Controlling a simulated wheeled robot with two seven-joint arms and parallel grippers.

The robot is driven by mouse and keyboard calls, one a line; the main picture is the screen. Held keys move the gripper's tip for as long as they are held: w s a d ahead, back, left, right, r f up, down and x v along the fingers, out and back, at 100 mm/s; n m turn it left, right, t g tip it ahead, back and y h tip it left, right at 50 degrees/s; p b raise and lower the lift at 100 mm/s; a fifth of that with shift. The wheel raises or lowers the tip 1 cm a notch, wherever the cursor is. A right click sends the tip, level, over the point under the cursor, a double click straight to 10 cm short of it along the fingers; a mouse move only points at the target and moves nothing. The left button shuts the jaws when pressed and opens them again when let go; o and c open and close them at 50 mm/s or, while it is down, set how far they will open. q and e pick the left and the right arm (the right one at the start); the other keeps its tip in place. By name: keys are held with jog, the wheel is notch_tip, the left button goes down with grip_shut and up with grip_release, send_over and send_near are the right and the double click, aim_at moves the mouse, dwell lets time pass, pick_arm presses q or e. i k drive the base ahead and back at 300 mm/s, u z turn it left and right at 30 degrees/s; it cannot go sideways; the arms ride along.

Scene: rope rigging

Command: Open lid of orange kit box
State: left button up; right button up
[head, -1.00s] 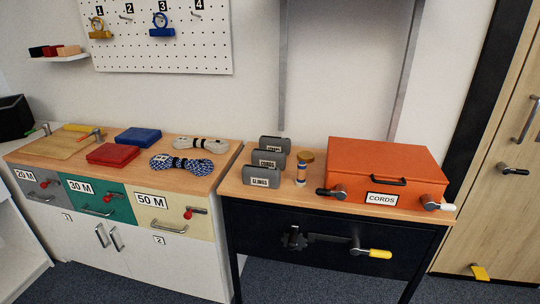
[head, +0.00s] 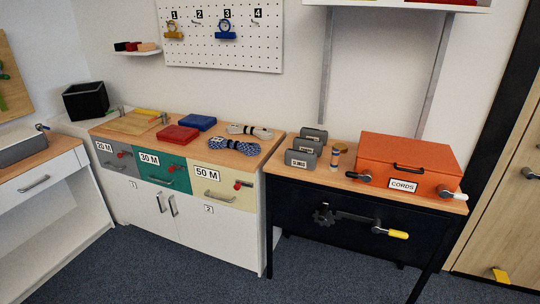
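The orange kit box (head: 404,151) stands on the right part of the black-fronted bench with a wooden top. Its lid is down. A black handle sits on the lid's front edge, and a white "CORDS" label (head: 403,186) is on the front face. A latch with a black grip (head: 358,177) is at the front left, and a latch with a white grip (head: 455,195) is at the front right. Neither of my grippers shows in the head view.
Left of the box stand a small jar (head: 338,156) and grey labelled holders (head: 301,158). A yellow-tipped lever (head: 391,233) sticks out from the bench front. Ropes (head: 234,155) lie on the neighbouring drawer cabinet (head: 190,226). The blue floor (head: 185,270) in front is clear.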

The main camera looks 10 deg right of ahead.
aim_at(439, 158)
jog(key=u, duration=0.35)
jog(key=i, duration=0.8)
jog(key=z, duration=0.55)
jog(key=i, duration=0.8)
jog(key=z, duration=0.95)
